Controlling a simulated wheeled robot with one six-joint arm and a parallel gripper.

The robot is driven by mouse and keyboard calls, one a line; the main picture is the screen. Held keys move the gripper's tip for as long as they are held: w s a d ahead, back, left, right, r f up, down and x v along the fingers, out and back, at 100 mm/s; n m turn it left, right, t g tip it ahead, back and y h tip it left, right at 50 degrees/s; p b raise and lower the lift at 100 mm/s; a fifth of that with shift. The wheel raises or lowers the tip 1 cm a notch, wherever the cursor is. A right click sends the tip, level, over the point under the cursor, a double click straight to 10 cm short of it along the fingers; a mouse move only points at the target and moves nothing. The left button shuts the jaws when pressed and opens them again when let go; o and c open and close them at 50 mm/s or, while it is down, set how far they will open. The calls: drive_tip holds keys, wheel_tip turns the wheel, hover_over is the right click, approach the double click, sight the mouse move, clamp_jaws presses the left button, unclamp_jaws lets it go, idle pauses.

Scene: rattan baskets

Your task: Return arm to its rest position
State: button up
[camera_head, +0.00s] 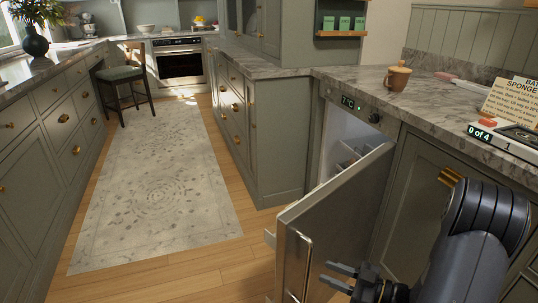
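My gripper (326,273) is at the bottom of the view, low in front of the cabinets. Its two dark fingers point left and are spread apart with nothing seen between them. My dark arm comes in from the lower right. The fingertips are just right of the partly open green appliance door (335,215) and its metal handle (305,262). I cannot tell whether they touch the door.
The open door juts into the floor space from a lit white appliance interior (345,140). A marble counter (435,112) holds a brown mug (397,76) and a sign (512,100). The rug (160,190) lies clear at left; a stool (122,85) stands farther back.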

sight(308, 263)
drive_tip(key=shift+b+x, duration=0.5)
drive_tip(key=shift+x, duration=3)
